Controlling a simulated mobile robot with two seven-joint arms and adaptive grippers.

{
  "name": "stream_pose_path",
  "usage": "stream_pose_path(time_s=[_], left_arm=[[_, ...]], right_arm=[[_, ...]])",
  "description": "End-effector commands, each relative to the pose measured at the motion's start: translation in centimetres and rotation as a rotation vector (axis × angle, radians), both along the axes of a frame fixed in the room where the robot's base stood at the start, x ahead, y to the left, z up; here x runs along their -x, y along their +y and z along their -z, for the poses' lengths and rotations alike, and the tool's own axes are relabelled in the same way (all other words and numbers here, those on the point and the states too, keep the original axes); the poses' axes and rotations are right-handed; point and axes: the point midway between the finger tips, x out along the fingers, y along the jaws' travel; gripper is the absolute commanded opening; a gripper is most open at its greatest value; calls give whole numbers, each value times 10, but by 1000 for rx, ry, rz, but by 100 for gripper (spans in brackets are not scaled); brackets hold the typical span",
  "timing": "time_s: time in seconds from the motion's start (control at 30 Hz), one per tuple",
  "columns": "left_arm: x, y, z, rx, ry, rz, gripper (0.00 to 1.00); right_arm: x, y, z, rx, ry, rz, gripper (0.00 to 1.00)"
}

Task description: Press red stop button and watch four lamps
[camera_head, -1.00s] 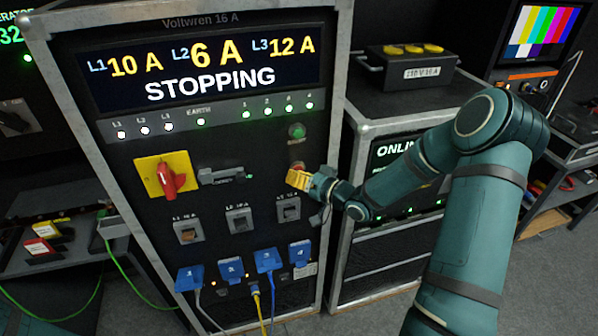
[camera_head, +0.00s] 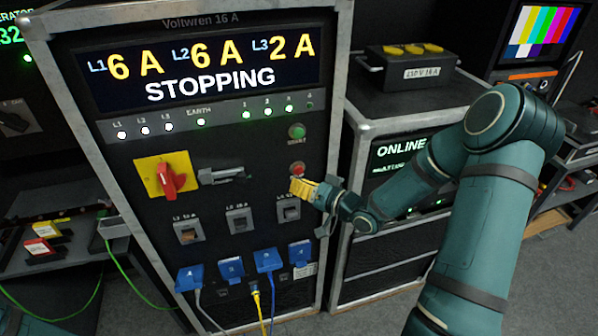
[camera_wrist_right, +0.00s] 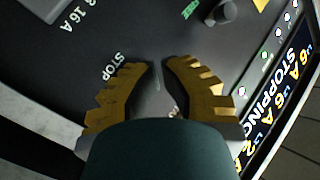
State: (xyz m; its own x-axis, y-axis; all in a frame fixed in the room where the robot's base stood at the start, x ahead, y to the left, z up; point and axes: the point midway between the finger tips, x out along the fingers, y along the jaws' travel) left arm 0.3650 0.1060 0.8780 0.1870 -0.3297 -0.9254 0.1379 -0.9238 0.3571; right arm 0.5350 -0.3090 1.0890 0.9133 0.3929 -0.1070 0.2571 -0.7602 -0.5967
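The red stop button (camera_head: 297,169) is on the right of the dark distribution panel, below a green button (camera_head: 297,131). My right gripper (camera_head: 303,186), with yellow fingers, is just below and in front of the red button. I cannot tell whether it touches it. In the right wrist view, its fingertips (camera_wrist_right: 160,66) are close together beside the word STOP; whether they meet is unclear. The display (camera_head: 208,68) reads STOPPING, 6 A, 6 A, 2 A. My left gripper is not in view.
A red rotary switch on a yellow plate (camera_head: 166,175) is at the panel's left. Several blue plugs (camera_head: 231,270) with cables line the bottom. A lower rack (camera_head: 385,124) with a black box (camera_head: 409,69) stands to the right.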

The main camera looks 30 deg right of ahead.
Motion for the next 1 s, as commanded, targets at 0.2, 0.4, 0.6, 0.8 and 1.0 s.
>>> stream_pose_path(time_s=[0.2, 0.4, 0.6, 0.8, 1.0], left_arm=[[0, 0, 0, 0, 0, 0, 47], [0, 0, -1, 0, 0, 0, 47], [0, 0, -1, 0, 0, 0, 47], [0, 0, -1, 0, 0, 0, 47], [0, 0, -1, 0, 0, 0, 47]], right_arm=[[19, 5, 0, -1, 1, 0, 0], [29, 7, 0, 1, 0, -1, 0], [29, 7, 0, 1, 0, 0, 0], [29, 7, 0, 0, 0, 0, 0], [29, 7, 0, 0, 0, 0, 0]])
